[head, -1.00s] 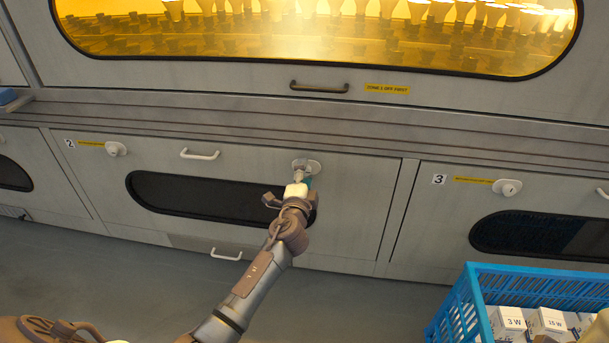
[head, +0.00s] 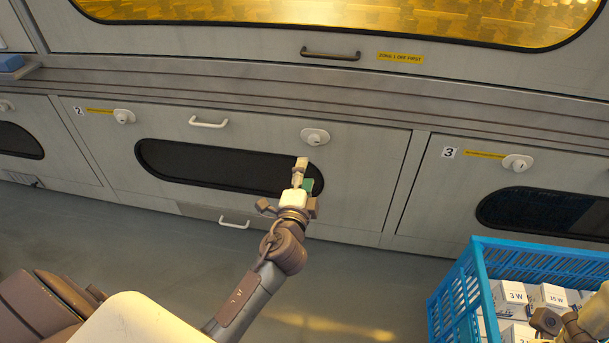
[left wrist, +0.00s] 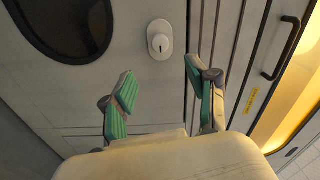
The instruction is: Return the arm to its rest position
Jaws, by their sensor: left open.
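My left arm reaches in from the bottom of the head view. Its gripper (head: 304,176) is in front of the lower cabinet door marked 2, just below the white round knob (head: 315,137), and apart from it. In the left wrist view the two green-padded fingers (left wrist: 158,92) stand wide apart with nothing between them. The same knob (left wrist: 160,40) shows beyond the fingers, with a dark slot in its face. At the right edge of the head view, part of what looks like my right arm (head: 572,325) shows over the blue crate; its fingers cannot be made out.
The blue crate (head: 474,290) at lower right holds several small white boxes labelled 3 W and 10 W. Door 3 (head: 440,190) is right of door 2 (head: 370,195). A dark handle (head: 330,54) sits below the glowing window. The grey floor (head: 150,240) at left is clear.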

